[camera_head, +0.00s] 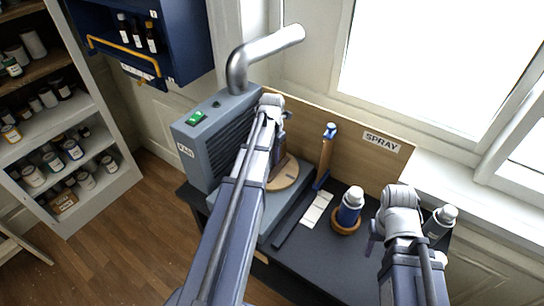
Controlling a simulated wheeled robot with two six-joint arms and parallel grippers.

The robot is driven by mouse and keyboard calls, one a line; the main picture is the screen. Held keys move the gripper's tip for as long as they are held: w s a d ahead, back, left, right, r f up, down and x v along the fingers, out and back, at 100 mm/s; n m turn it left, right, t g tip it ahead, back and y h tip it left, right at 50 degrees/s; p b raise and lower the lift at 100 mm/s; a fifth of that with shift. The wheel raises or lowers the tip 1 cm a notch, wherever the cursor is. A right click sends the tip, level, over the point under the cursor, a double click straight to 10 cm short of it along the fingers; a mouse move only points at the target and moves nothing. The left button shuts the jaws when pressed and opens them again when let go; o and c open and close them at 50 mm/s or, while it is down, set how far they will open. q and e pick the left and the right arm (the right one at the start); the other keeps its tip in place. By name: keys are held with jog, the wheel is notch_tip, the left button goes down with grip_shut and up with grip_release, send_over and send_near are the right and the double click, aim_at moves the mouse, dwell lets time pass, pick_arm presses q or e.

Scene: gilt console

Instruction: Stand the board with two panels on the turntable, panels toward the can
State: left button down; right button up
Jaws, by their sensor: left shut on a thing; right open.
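My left gripper (282,138) is over the turntable (286,176), a round wooden disc in front of the grey fan box. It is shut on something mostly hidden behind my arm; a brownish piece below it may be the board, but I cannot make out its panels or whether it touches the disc. A blue can (349,208) with a pale cap stands upright in a wooden ring, right of the turntable. My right gripper (375,238) is open beside the ring, close to the grey-green can (439,222), which my wrist partly covers.
A grey fan box (200,145) with a silver duct (262,55) stands at the left. White cards (317,209) lie on the dark tabletop (310,250). A "SPRAY" backboard (372,165) closes the rear.

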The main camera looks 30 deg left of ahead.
pick_arm(q)
jog(key=shift+c, duration=2.2)
grip_release()
jog(key=shift+f, duration=0.1)
notch_tip(320, 180, up, 8)
jog(key=p, duration=0.8)
jog(key=shift+f, duration=0.1)
